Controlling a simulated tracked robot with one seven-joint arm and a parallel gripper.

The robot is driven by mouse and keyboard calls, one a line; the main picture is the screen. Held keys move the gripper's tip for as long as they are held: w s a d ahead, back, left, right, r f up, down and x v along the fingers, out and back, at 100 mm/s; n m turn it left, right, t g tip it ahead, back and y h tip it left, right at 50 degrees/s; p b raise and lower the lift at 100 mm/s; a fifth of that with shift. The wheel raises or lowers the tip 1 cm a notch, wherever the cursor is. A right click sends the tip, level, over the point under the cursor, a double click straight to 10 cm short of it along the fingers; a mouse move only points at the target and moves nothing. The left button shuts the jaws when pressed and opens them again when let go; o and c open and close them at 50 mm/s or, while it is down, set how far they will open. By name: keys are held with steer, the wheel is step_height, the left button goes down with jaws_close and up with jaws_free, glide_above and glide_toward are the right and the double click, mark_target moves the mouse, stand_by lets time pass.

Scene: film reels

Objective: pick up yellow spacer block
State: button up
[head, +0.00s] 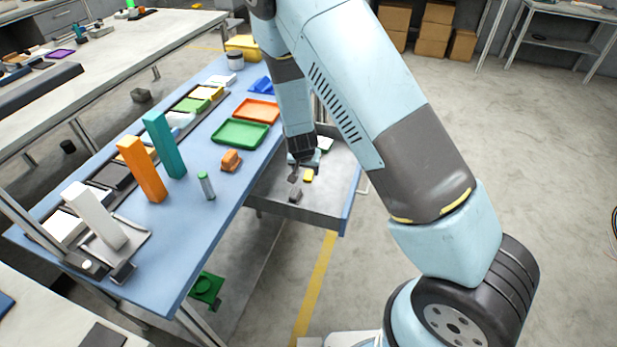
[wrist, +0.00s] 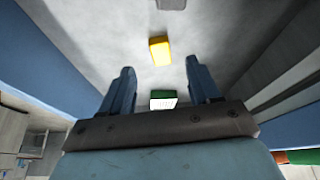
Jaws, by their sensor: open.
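The yellow spacer block (head: 308,175) lies on the floor of an open grey drawer (head: 275,193). In the wrist view the yellow spacer block (wrist: 159,50) shows beyond the fingertips, roughly midway between them and apart from both. My gripper (head: 296,172) reaches down into the drawer, just beside the block in the head view. In the wrist view my gripper (wrist: 160,78) is open, with its two blue fingers spread and no object held between them.
A grey block (head: 295,195) lies near the yellow one in the drawer. A green-and-white piece (wrist: 163,99) shows between the finger bases in the wrist view. The drawer walls stand close around. A blue bench (head: 200,240) with trays and upright blocks is at left.

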mark_target(308, 176)
steer(key=shift+w+x, duration=0.15)
steer(key=shift+x, duration=1.5)
steer(key=shift+w+x, duration=0.2)
steer(key=shift+x, duration=1.5)
steer(key=shift+r, duration=0.2)
steer(key=shift+c, duration=0.2)
steer(key=shift+s, duration=0.1)
steer(key=c, duration=1.1)
jaws_close()
